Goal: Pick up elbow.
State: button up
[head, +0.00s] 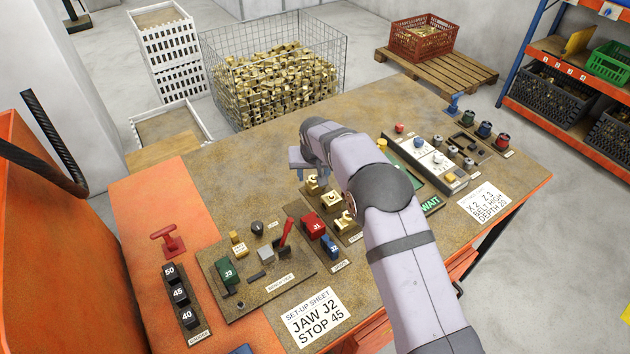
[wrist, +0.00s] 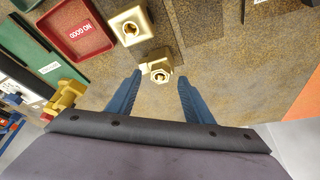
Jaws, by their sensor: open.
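My gripper (wrist: 160,78) is open, with its two blue fingers apart. A small brass fitting with a hexagonal end (wrist: 157,71) lies on the worktop just beyond and between the fingertips, and nothing is held. A larger square-bodied brass fitting with a round opening (wrist: 131,25) lies beyond it. I cannot tell for sure which one is the elbow. In the head view my gripper (head: 303,162) is over the bench, partly hidden by my arm, with brass fittings (head: 329,200) close below it.
A red NO GOOD tray (wrist: 80,30) is left of the fittings. A wire basket of brass parts (head: 275,80) stands behind the bench.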

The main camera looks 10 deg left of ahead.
jog(key=shift+w+f, duration=0.25)
jog(key=shift+f, duration=0.4)
grip_shut()
jog(key=shift+s+f, duration=0.15)
dwell(0.8)
